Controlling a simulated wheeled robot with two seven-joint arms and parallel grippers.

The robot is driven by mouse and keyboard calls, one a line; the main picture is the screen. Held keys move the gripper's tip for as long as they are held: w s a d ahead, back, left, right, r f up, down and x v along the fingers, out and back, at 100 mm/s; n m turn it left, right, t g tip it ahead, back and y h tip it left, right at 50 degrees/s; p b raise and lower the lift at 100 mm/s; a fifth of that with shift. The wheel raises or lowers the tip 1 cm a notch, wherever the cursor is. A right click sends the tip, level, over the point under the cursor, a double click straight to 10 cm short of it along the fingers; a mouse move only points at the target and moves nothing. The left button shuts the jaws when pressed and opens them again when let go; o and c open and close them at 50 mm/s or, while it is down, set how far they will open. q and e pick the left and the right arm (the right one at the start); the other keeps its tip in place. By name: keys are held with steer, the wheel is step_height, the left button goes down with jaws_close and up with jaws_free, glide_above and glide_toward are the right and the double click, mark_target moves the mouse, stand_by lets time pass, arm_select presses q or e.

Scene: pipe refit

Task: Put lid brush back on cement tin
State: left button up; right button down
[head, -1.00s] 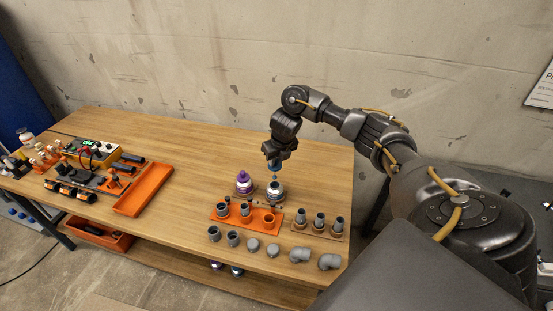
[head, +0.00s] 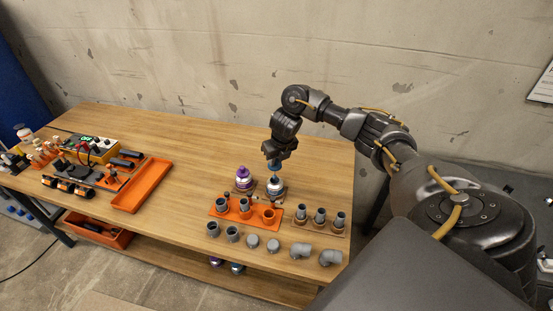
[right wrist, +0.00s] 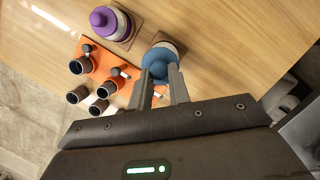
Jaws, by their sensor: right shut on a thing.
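The lid brush has a blue cap that shows in the head view (head: 274,165) and larger in the right wrist view (right wrist: 159,62). My right gripper (head: 274,158) is shut on this cap, its two fingers on either side in the right wrist view (right wrist: 161,80). The cement tin (head: 275,188) is a pale, dark-topped can on the table, directly below the cap. The cap is still above the tin in the head view. Whether the brush tip is inside the tin's mouth, I cannot tell. In the right wrist view the cap mostly hides the tin. My left gripper is not in view.
A purple-capped tin (head: 243,178) stands just left of the cement tin. An orange rack (head: 233,211) with grey fittings is in front, a wooden rack (head: 317,228) to the right. Several loose grey fittings line the front edge. An orange tray (head: 142,187) lies further left.

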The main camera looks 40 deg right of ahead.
mark_target(276, 166)
steer(key=shift+f, duration=0.15)
steer(key=shift+f+b, duration=0.45)
steer(key=shift+f, duration=0.05)
stand_by(0.5)
steer(key=shift+f+b, duration=0.85)
steer(key=shift+f, duration=0.2)
steer(key=shift+f+b, duration=0.85)
steer(key=shift+f, duration=0.25)
steer(key=shift+f+b, duration=0.5)
steer(key=shift+f, duration=0.1)
steer(key=shift+f, duration=0.3)
